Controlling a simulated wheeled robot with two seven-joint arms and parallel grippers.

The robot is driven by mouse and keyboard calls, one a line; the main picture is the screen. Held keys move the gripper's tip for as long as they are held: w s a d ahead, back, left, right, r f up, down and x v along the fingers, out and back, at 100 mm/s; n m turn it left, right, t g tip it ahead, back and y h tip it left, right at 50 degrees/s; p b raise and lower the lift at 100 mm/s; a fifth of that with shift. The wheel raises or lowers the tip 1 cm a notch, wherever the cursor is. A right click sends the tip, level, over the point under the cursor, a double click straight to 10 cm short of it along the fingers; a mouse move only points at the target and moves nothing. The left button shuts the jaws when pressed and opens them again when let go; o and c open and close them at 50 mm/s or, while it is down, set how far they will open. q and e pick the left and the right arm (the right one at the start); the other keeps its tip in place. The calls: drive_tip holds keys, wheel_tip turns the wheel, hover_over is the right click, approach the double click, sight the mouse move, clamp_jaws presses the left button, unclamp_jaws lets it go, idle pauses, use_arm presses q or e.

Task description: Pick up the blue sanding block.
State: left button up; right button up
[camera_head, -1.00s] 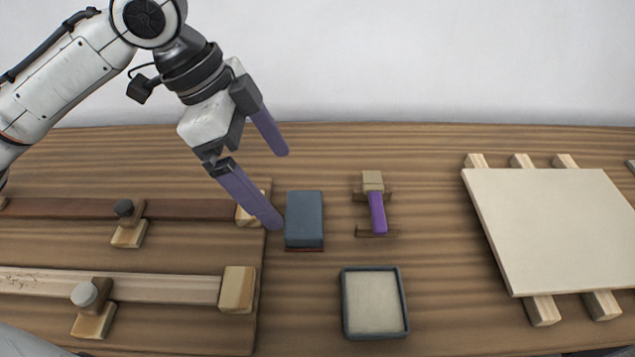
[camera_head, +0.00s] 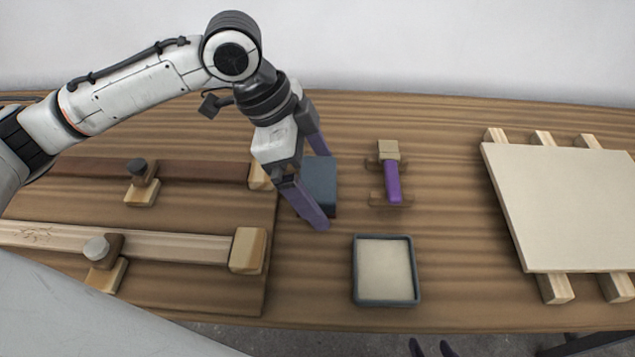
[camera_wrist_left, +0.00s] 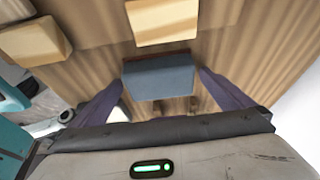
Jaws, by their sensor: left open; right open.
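The blue sanding block (camera_head: 323,178) lies on the wooden bench, left of the middle. My left gripper (camera_head: 325,191) is open over it, one purple finger at its far end and the other at its near left side; the gripper partly hides it. In the left wrist view, the block (camera_wrist_left: 160,78) sits between the two spread fingers (camera_wrist_left: 160,84), with a gap seen on each side. Whether a finger touches it, I cannot tell. My right gripper (camera_head: 431,347) shows only its two purple fingertips, apart and empty, at the bottom edge.
A purple-handled tool (camera_head: 392,182) rests on small supports right of the block. A dark-rimmed tray (camera_head: 386,299) stands nearer. A pale panel on battens (camera_head: 560,205) lies at right. Clamped wood strips (camera_head: 150,241) with end blocks lie at left.

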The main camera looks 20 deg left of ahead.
sight(317, 177)
use_arm(q)
drive_tip(key=c, duration=1.2)
wheel_tip(317, 177, up, 10)
drive_tip(key=shift+r+p, duration=0.1)
drive_tip(key=shift+p, duration=0.7)
